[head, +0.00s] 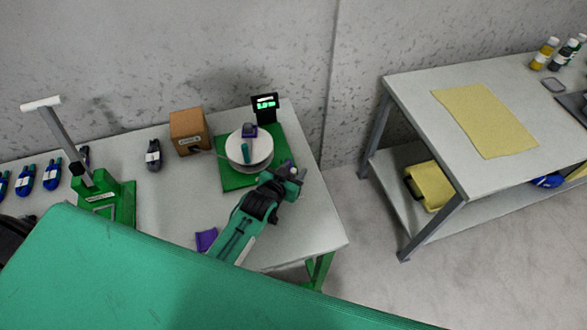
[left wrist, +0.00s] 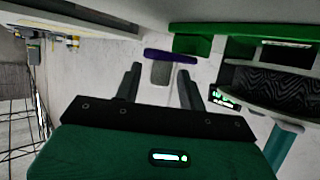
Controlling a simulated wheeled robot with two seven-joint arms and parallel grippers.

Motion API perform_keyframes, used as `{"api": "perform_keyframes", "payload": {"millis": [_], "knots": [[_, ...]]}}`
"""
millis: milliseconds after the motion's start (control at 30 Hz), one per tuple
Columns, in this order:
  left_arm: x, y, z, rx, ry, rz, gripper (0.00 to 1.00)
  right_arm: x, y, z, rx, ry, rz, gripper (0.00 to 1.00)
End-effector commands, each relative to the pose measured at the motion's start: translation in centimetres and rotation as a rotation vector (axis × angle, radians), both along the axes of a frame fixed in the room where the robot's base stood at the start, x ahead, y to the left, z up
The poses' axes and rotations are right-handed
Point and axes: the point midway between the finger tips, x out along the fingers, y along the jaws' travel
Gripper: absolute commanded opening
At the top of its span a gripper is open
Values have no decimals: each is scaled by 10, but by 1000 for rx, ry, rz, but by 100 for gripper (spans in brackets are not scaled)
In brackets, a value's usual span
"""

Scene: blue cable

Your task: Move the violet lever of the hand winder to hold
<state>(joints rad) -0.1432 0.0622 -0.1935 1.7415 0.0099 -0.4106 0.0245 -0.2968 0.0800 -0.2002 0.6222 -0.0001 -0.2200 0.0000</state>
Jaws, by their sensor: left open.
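My left gripper (head: 291,172) is beside the winder's near right side. In the left wrist view, my left gripper (left wrist: 160,80) is open and empty. A violet bar (left wrist: 170,56) with a grey piece below it lies beyond and between the fingertips, apparently apart from them. The lever's setting is not readable. My right gripper is not in view.
A lit display (head: 265,106) stands behind the winder, with a brown box (head: 188,130) to its left. A violet piece (head: 206,240) lies near the front edge. A second table (head: 400,90) stands right.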

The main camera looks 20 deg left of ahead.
Motion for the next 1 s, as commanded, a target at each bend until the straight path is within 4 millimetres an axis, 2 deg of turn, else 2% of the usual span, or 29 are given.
{"api": "perform_keyframes", "payload": {"millis": [333, 367, 533, 567, 1000], "knots": [[3, -1, -2, 0, 0, 0, 41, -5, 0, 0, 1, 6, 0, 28], [3, -1, -2, 0, 0, 0, 37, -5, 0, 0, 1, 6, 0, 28], [3, -1, -2, 0, 0, 0, 3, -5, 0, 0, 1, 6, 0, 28], [3, -1, -2, 0, 1, 0, 0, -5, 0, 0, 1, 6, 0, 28], [4, 1, 1, 3, -9, -69, 0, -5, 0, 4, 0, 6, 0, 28]]}}
